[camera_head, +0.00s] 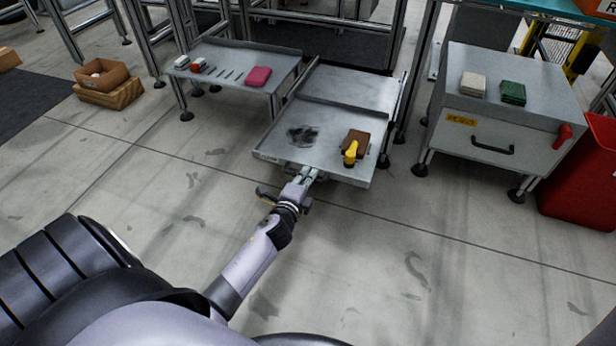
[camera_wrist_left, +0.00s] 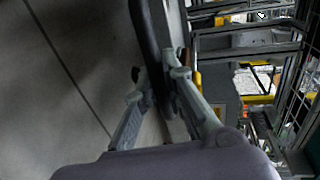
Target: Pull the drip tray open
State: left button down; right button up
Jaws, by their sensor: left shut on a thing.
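The drip tray (camera_head: 328,137) is a shallow grey metal tray at the middle of the head view. It stands out from under a grey shelf on side rails, with a dark stain on its floor. My left gripper (camera_head: 309,175) is at the tray's front edge. In the left wrist view a dark bar handle (camera_wrist_left: 146,35) runs between the fingers of my left gripper (camera_wrist_left: 160,78), which is shut on it. The fingers partly hide the handle in the head view. My right gripper is not in view.
A brown block (camera_head: 357,139) and a yellow object (camera_head: 350,155) lie in the tray. A low side table (camera_head: 235,60) with a pink item stands left; a grey drawer cabinet (camera_head: 500,115) and red bin (camera_head: 588,180) stand right. The floor in front is clear.

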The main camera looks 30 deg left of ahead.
pick_arm(q)
jog(key=c, duration=1.7)
grip_release()
jog(key=shift+o, duration=0.2)
jog(key=v, duration=1.2)
